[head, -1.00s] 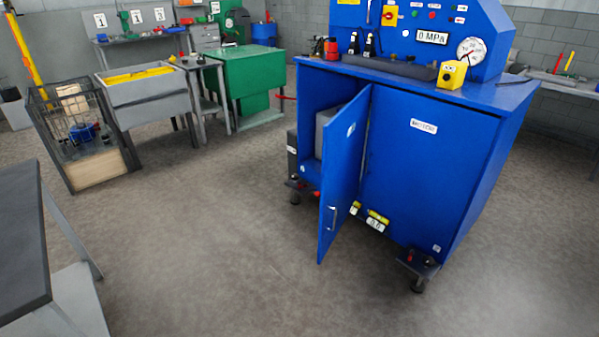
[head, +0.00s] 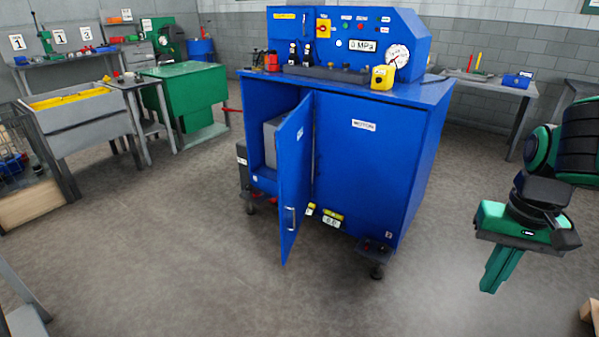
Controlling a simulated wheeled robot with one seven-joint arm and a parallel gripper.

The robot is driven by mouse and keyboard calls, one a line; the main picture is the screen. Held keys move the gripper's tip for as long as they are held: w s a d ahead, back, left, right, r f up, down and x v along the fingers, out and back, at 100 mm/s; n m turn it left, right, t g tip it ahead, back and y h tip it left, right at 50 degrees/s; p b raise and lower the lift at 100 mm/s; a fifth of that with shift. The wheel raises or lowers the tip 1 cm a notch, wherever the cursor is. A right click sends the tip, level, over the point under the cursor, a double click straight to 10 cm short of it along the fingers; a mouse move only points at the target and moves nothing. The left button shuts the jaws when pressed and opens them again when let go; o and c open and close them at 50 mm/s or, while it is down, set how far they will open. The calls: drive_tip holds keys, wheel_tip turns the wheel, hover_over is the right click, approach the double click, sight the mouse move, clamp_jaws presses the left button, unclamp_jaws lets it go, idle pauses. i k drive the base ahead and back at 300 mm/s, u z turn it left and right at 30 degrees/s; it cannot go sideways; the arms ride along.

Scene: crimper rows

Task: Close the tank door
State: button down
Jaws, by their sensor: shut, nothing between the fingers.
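The tank door (head: 297,170) is a blue panel with a silver handle near its lower free edge. It hangs open from the left half of the blue cabinet (head: 372,180), swung out toward me. Behind it a grey tank (head: 271,140) shows partly inside the open compartment. The right cabinet panel, labelled MOTION or similar, is shut. My gripper (head: 494,283) is at the right of the picture, pointing down, shut and empty. It is well to the right of the cabinet and apart from the door.
The cabinet stands on casters (head: 377,271) with a gauge panel on top. A green bench (head: 185,92) and a grey bin with yellow contents (head: 85,115) stand at the left. A side table (head: 465,75) is behind at right. The floor in front of the door is clear.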

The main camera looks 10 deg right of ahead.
sight(293, 137)
drive_tip(key=u, duration=0.1)
drive_tip(key=i, duration=1)
drive_tip(key=z, duration=0.1)
